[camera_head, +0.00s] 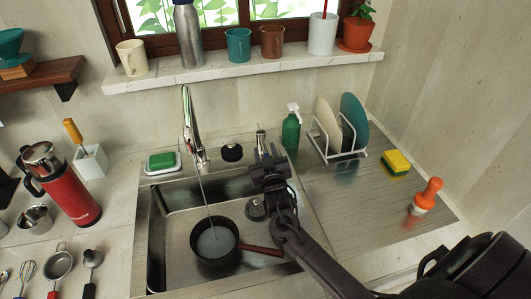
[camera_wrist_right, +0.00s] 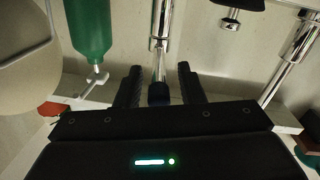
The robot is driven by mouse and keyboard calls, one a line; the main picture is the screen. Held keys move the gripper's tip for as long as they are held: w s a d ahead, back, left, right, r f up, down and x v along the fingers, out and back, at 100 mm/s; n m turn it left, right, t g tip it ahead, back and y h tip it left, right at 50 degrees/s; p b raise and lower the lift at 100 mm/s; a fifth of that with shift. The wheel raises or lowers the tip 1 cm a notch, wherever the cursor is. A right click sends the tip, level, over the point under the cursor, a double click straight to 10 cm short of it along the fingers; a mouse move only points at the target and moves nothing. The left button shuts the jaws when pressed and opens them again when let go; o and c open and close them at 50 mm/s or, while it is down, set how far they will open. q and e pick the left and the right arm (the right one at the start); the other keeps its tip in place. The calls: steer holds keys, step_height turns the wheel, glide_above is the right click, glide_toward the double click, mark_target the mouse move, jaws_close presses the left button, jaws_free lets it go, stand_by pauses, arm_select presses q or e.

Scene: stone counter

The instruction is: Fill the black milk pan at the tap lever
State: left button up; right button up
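The black milk pan (camera_head: 196,250) stands upright in the sink basin, its red-brown handle (camera_head: 262,250) pointing right. A thin stream of water runs from the chrome tap spout (camera_head: 187,110) into the pan, and pale water covers the inside bottom. The chrome tap lever (camera_head: 261,137) stands behind the basin, right of the spout. My right gripper (camera_head: 269,157) is at the lever, its fingers apart. In the right wrist view the lever (camera_wrist_right: 160,62) lies between the two open fingers (camera_wrist_right: 159,84); contact cannot be told. My left gripper is out of view.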

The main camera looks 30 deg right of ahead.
steer(key=shift+s+f, duration=0.1)
steer(key=shift+s, duration=0.15)
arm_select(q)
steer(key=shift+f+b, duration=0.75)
arm_select(e)
steer(key=v, duration=0.7)
steer(key=shift+a, duration=0.15)
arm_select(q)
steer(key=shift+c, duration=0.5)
arm_select(e)
steer(key=shift+s, duration=0.15)
